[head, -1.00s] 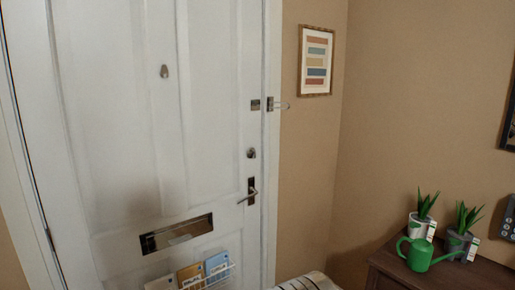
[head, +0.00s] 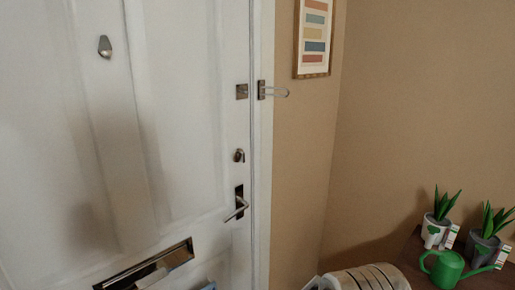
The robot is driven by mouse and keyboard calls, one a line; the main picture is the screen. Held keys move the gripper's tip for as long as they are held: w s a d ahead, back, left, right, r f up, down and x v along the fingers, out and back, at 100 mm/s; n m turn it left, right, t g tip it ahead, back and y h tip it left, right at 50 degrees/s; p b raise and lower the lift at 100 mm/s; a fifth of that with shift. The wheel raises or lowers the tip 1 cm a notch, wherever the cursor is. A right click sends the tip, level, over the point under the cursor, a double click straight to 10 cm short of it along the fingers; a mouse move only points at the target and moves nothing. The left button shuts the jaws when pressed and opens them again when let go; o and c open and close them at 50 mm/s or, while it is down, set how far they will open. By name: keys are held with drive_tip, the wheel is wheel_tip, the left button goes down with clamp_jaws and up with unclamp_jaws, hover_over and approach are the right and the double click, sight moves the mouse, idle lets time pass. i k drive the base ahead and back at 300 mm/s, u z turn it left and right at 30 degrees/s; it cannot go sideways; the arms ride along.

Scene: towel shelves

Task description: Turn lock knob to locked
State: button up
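The lock knob (head: 239,156) is a small round metal piece near the right edge of the white door (head: 190,130), above the lever handle (head: 237,205). It is too small to tell which way it is turned. The door looks shut in its frame. My gripper's fingers do not show.
A metal latch plate (head: 242,91) and a swing bar guard (head: 272,90) sit above the knob. A mail slot (head: 150,268) is low on the door. A dark cabinet (head: 408,262) at lower right bears a green watering can (head: 446,268) and potted plants (head: 438,222).

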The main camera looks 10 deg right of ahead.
sight(240, 156)
drive_tip(key=u, duration=0.35)
drive_tip(key=i, duration=0.9)
drive_tip(key=u, duration=0.75)
